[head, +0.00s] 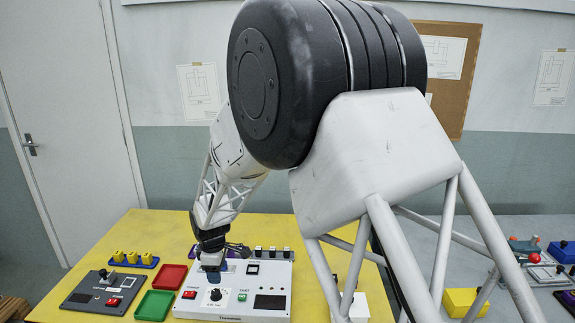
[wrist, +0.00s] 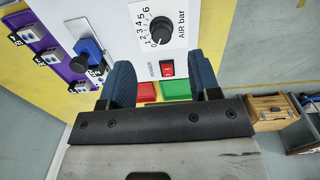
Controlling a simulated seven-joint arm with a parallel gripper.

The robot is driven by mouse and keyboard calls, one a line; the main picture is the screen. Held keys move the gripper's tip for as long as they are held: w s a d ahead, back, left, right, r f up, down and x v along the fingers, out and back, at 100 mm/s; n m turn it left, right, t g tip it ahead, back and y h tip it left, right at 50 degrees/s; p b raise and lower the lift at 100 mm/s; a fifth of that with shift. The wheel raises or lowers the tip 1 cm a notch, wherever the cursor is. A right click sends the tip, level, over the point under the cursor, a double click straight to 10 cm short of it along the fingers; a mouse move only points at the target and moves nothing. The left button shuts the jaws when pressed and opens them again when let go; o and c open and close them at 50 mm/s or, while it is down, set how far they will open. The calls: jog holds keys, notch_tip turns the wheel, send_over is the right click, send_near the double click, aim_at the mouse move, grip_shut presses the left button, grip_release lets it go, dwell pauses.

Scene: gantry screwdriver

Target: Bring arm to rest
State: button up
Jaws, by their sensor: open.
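My arm reaches over the yellow table (head: 150,228) in the head view. My gripper (head: 212,270) points down at the left part of a white control panel (head: 262,300). In the wrist view my gripper (wrist: 161,75) is open, its two blue finger pads apart with nothing held between them. Beyond them the panel shows a black "AIR bar" knob (wrist: 162,30) and a red power switch (wrist: 167,69). I cannot tell the exact gap between the fingertips and the panel.
A red tray (head: 171,275), a green tray (head: 155,305) and a dark panel (head: 75,304) lie left of the white panel. A blue rack (head: 152,264) holds yellow pieces behind. A purple rack (wrist: 58,65) stands beside the panel. My upper arm hides the table's middle.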

jog(key=s+d+r+m+t, duration=0.1)
jog(key=s+d+r+m, duration=0.4)
jog(key=d+r, duration=0.65)
jog(key=s+d+r+m, duration=0.4)
jog(key=s+d+r, duration=0.3)
jog(key=d, duration=0.8)
jog(key=s+d+r+m, duration=0.2)
jog(key=s+d+m, duration=0.2)
jog(key=s+d, duration=0.4)
jog(key=s+d+r+m+t, duration=0.1)
jog(key=s+d+r+m, duration=0.2)
jog(key=s, duration=1.2)
jog(key=d+m, duration=0.2)
jog(key=d, duration=0.3)
jog(key=shift+s+d+m+t, duration=0.2)
jog(key=shift+m+t, duration=0.1)
